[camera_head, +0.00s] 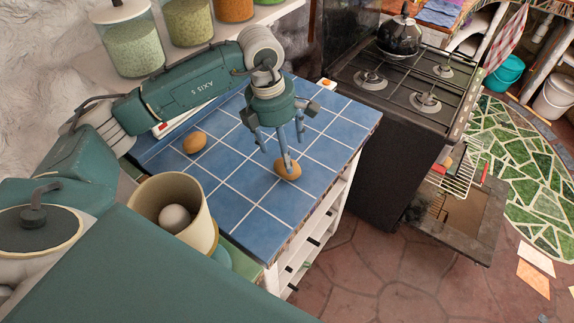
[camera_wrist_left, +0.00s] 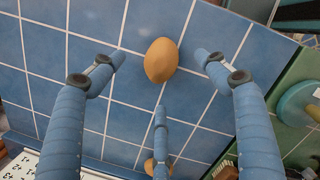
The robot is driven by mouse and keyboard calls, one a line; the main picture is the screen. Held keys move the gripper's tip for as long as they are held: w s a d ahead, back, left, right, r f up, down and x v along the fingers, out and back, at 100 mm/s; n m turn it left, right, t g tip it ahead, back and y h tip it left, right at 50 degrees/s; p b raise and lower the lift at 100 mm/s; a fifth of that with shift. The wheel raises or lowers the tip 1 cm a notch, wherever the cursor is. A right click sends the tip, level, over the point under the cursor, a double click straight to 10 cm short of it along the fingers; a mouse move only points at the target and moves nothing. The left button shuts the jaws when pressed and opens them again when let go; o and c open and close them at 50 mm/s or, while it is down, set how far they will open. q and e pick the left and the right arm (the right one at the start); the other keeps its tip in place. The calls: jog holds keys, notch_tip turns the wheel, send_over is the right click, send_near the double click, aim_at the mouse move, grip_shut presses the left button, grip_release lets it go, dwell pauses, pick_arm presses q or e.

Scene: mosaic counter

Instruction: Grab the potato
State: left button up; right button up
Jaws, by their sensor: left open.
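A smooth brown potato-like thing (camera_head: 287,170) lies on the blue tiled counter (camera_head: 229,206), near its right edge. My left gripper (camera_head: 281,152) points down over it with its fingers spread and open. In the left wrist view this brown thing (camera_wrist_left: 161,60) sits between and slightly beyond the three open fingers (camera_wrist_left: 160,76). I cannot tell whether any finger touches it. A second brown rounded thing (camera_head: 195,142) lies farther left on the counter; it shows partly at the bottom of the left wrist view (camera_wrist_left: 150,167). My right gripper is out of view.
Glass jars (camera_head: 134,47) stand on a shelf behind the counter. A beige pot (camera_head: 173,207) holding a white round thing stands front left. A dark stove (camera_head: 401,72) with a kettle (camera_head: 399,36) stands to the right, its oven door (camera_head: 456,210) open. Tiles around the potato-like thing are clear.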

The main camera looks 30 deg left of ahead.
pick_arm(q)
jog(key=shift+d+f, duration=0.1)
jog(key=shift+f, duration=0.2)
notch_tip(320, 180, down, 5)
jog(key=p, duration=0.3)
jog(key=shift+w+d, duration=0.15)
jog(key=shift+f, duration=0.3)
jog(key=shift+w, duration=0.1)
jog(key=c, duration=1.4)
